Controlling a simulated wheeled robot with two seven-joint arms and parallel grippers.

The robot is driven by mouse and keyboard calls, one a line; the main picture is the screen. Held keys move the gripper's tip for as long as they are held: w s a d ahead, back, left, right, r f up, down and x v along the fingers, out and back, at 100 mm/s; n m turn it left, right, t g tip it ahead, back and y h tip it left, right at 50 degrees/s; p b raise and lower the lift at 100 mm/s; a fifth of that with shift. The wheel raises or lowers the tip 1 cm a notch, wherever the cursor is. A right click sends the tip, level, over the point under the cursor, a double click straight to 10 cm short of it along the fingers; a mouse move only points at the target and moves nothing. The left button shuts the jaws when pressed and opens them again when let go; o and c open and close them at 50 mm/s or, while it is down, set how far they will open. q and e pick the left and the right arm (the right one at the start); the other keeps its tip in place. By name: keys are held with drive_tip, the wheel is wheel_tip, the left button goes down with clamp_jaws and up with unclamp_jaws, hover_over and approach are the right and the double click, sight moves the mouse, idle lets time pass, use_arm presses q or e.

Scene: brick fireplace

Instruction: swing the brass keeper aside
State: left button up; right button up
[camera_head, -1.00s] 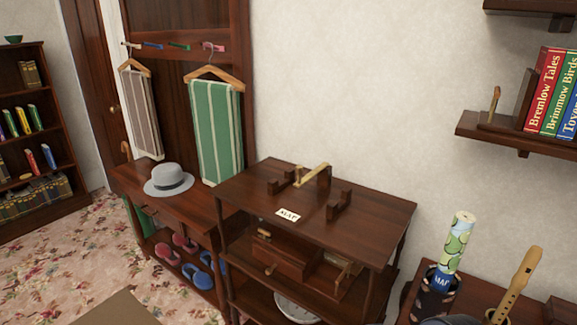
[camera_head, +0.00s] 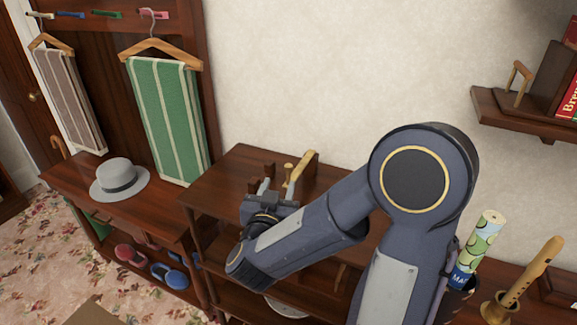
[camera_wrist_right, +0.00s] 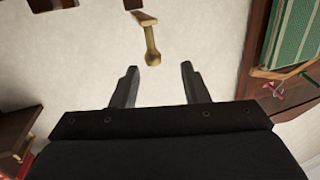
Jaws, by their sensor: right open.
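The brass keeper (camera_head: 299,174), a slim bar with a rounded knob, stands tilted above the dark wooden stand's top (camera_head: 228,178). It also shows in the right wrist view (camera_wrist_right: 151,38), just beyond the fingertips and roughly between them. My right gripper (camera_head: 272,190) is over the stand's top, close to the keeper on its near side. In the right wrist view its two fingers (camera_wrist_right: 160,70) are apart with nothing between them. I cannot tell whether a finger touches the keeper. My right arm hides much of the stand. My left gripper is out of view.
Small wooden posts (camera_head: 258,180) rise beside the keeper. A grey hat (camera_head: 120,178) lies on the bench at left, under a hanging green towel (camera_head: 167,115). A patterned roll (camera_head: 485,240) and wooden recorder (camera_head: 533,272) stand at right. A wall shelf (camera_head: 520,115) juts out above.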

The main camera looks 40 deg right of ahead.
sight(287, 172)
drive_tip(key=shift+d+r+g+h, duration=0.1)
drive_tip(key=shift+d+g+h, duration=0.3)
drive_tip(key=shift+h, duration=0.2)
drive_tip(key=p+x, duration=0.1)
drive_tip(key=x, duration=0.6)
drive_tip(key=shift+d, duration=0.1)
clamp_jaws()
